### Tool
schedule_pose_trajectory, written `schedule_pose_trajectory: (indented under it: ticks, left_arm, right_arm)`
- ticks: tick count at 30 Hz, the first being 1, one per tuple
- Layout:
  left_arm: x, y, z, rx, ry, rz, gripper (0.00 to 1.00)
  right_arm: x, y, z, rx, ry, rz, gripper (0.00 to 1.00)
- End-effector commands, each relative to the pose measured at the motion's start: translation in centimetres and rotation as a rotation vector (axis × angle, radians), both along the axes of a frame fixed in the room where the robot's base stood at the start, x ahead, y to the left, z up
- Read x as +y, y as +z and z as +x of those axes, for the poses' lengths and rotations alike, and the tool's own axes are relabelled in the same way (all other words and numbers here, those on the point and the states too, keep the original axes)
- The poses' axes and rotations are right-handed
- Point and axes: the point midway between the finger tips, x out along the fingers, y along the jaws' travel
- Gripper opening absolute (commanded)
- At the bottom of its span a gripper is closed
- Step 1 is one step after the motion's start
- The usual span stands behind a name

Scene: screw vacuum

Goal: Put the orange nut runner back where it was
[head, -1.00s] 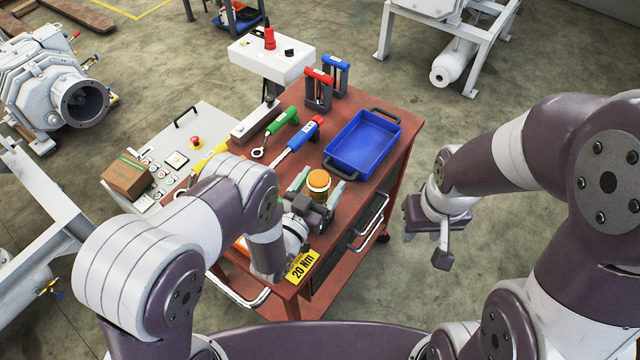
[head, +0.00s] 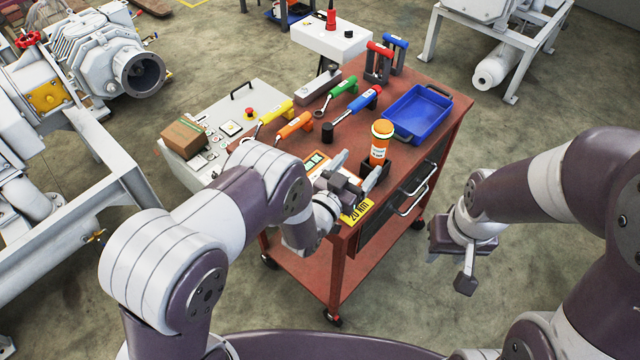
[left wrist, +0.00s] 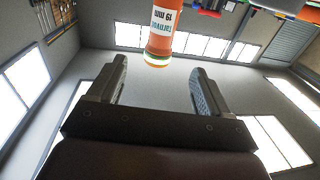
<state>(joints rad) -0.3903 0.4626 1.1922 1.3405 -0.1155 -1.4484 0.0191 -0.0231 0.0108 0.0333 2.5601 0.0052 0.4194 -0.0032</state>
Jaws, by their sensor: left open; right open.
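My right gripper (head: 450,266) is open and empty, off the cart's right side.
The red cart top (head: 340,97) holds a blue tray (head: 417,113), yellow, orange, green and blue-handled wrenches, and red and blue-handled tools at the back. A yellow 20 Nm label (head: 356,212) is at the front edge. A control panel with a cardboard box (head: 184,136) stands left.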

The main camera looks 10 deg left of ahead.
Motion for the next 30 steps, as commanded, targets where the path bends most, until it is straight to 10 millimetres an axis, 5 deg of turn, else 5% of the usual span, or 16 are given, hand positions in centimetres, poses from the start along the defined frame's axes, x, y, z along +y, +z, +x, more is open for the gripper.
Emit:
schedule_pose_trajectory:
  ticks: [5,8,10,13,15,18,21,30]
  left_arm:
    - [0.7,0.3,0.9,0.049,0.024,0.029,0.79]
    - [4.1,1.3,2.7,0.248,0.109,0.130,0.79]
    - [8.3,2.1,1.9,0.474,0.193,0.218,0.79]
    - [14.4,3.5,-3.9,0.822,0.296,0.313,0.79]
    - [17.5,4.4,-9.7,1.042,0.345,0.351,0.79]
    - [19.8,5.5,-17.0,1.277,0.379,0.374,0.79]
    - [20.6,6.1,-21.0,1.400,0.389,0.382,0.79]
    - [20.8,6.1,-22.2,1.438,0.388,0.387,0.79]
  right_arm:
    - [0.0,0.1,0.0,0.000,0.000,0.000,0.43]
    - [0.0,0.1,0.0,0.000,0.000,0.000,0.43]
    - [0.0,0.1,0.0,0.000,0.000,0.000,0.43]
    - [0.0,0.0,0.0,0.000,0.000,0.000,0.43]
    - [0.0,0.0,0.0,0.000,0.000,0.000,0.43]
    - [0.0,0.0,0.0,0.000,0.000,0.000,0.43]
    - [0.0,0.0,0.0,0.000,0.000,0.000,0.43]
    - [0.0,0.0,0.0,0.000,0.000,0.000,0.43]
